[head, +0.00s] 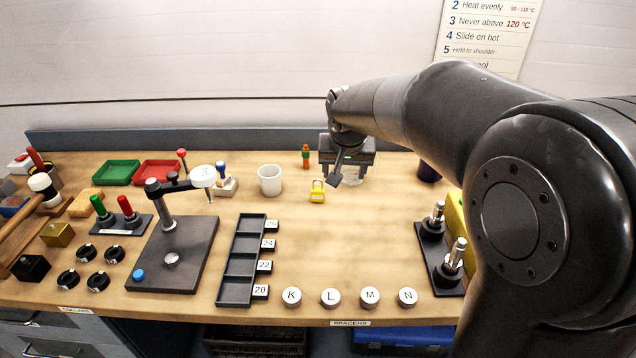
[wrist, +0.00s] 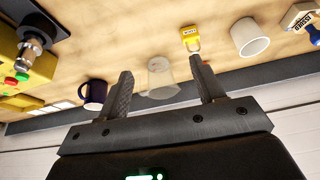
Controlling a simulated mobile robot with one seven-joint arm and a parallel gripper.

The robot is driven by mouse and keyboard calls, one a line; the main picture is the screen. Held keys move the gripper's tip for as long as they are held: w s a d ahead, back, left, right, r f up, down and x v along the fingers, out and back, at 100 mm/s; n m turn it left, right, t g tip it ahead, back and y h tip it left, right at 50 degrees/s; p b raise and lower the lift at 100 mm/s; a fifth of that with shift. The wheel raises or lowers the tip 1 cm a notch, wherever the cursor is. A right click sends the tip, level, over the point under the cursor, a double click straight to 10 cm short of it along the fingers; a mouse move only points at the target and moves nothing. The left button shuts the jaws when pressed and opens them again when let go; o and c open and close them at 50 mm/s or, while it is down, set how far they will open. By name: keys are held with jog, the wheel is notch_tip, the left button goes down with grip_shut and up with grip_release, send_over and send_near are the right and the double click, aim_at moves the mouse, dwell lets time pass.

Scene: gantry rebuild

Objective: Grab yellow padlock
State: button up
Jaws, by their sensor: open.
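The yellow padlock (head: 317,191) stands on the wooden bench near its middle, to the left of my gripper and nearer the front. In the wrist view the padlock (wrist: 190,38) shows beyond the fingertips, with its pale shackle towards my gripper. My gripper (head: 345,168) is above the back of the bench. In the wrist view my gripper (wrist: 160,78) has its two fingers wide apart, and neither finger touches the padlock. A clear cup (wrist: 162,78) shows between the fingers in that view; I cannot tell its distance from them.
A white cup (head: 270,180) stands left of the padlock, and a small green-orange item (head: 305,156) stands behind it. A dark mug (head: 428,172) is at the right. A black slotted tray (head: 238,291) lies in front. The bench right in front of the padlock is clear.

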send_near(318, 189)
jog(key=x, duration=1)
jog(key=shift+f, duration=0.35)
jog(key=shift+c, duration=0.5)
jog(key=c, duration=1)
jog(key=shift+r, duration=0.1)
